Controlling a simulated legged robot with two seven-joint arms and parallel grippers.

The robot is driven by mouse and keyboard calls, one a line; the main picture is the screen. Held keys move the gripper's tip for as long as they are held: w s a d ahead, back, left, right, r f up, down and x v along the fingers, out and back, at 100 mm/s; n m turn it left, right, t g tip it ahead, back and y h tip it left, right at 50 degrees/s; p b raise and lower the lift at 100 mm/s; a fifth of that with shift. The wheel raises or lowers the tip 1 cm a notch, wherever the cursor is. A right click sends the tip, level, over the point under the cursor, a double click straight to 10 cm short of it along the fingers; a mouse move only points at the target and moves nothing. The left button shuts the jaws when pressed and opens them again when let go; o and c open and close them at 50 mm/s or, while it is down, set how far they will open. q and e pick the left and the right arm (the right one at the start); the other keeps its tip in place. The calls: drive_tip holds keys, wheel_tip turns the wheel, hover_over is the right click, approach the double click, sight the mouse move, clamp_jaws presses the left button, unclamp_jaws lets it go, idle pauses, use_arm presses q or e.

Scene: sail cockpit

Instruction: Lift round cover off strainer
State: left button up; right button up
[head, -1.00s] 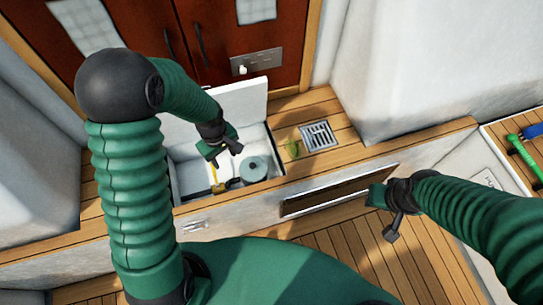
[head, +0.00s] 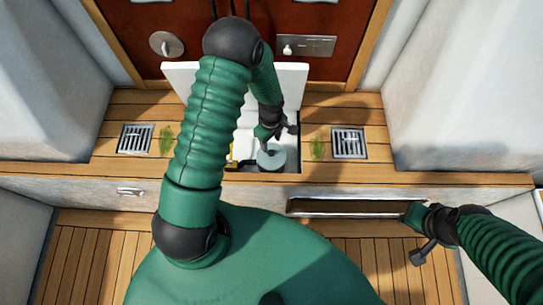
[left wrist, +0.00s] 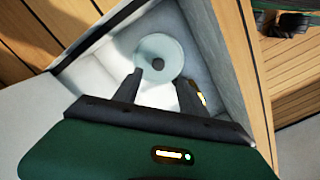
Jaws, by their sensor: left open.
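The strainer with its round, pale grey-blue cover (head: 271,160) sits inside the open locker in the deck. In the left wrist view the cover (left wrist: 160,48) is a disc with a small dark spot at its middle. My left gripper (head: 274,135) is in the locker opening, just above the cover. Its open fingers (left wrist: 160,80) point at the disc, with nothing between them; whether they touch it I cannot tell. The strainer's body is mostly hidden below the cover. My right gripper (head: 414,237) appears open and empty, away to the right.
The white locker lid (head: 290,82) stands raised behind the opening. White locker walls (left wrist: 205,50) enclose the strainer closely. A yellow item (head: 231,154) lies left of the strainer. Deck grates (head: 348,142) flank the locker. A long slot (head: 340,208) runs along the front face.

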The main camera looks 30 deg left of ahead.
sight(271, 152)
use_arm(q)
drive_tip(key=f, duration=0.4)
drive_tip(key=shift+d+b, duration=0.25)
drive_tip(key=shift+b, duration=0.1)
drive_tip(key=f, duration=0.1)
drive_tip(key=f+b, duration=0.1)
drive_tip(key=f, duration=0.2)
drive_tip(key=shift+w+a+f, duration=0.15)
drive_tip(key=shift+a, duration=0.1)
drive_tip(key=shift+w+a+f, duration=0.1)
drive_tip(key=shift+f, duration=0.15)
drive_tip(key=shift+r, duration=0.15)
drive_tip(key=c, duration=0.4)
clamp_jaws()
